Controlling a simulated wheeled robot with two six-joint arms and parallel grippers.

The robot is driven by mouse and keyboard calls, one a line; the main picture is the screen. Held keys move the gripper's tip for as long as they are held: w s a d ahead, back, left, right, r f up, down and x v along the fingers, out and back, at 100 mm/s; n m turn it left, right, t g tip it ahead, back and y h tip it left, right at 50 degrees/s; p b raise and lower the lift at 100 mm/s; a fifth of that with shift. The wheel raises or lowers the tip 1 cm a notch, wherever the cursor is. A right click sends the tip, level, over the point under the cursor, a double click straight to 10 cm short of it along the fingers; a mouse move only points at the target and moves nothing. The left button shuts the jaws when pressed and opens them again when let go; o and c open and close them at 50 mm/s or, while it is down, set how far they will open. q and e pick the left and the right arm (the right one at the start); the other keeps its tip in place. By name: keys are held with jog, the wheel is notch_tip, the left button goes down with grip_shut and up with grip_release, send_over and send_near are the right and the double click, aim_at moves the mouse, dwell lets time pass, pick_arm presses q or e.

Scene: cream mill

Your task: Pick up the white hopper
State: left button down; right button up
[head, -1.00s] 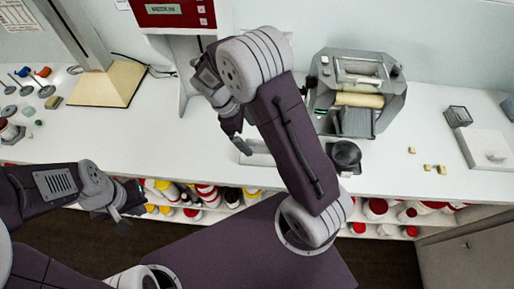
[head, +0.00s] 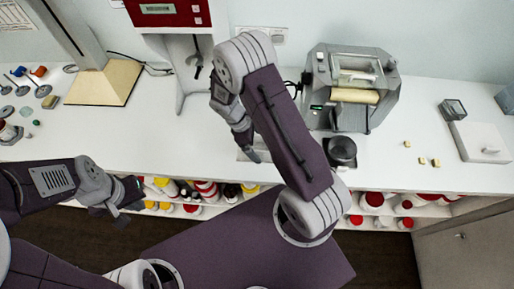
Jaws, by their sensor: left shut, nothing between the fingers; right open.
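A white box-like piece (head: 271,156), which looks like the hopper, lies near the counter's front edge in the head view. My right arm hides part of it, so its full shape cannot be told. My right gripper (head: 254,152) points down over its left part, open, with its fingertips close to it. I cannot tell whether they touch it. My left gripper (head: 124,203) is shut and empty, in front of the counter at the left, well away from the white piece.
A grey roller mill (head: 352,87) stands behind to the right, with a dark round pot (head: 342,152) before it. A red-and-white machine (head: 168,13) stands behind to the left. Small yellow blocks (head: 422,161) and a white lidded box (head: 480,142) are at right. Bottles fill the shelf below.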

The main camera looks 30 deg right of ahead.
jog(key=shift+f, duration=0.25)
dwell(0.4)
jog(key=c, duration=1.6)
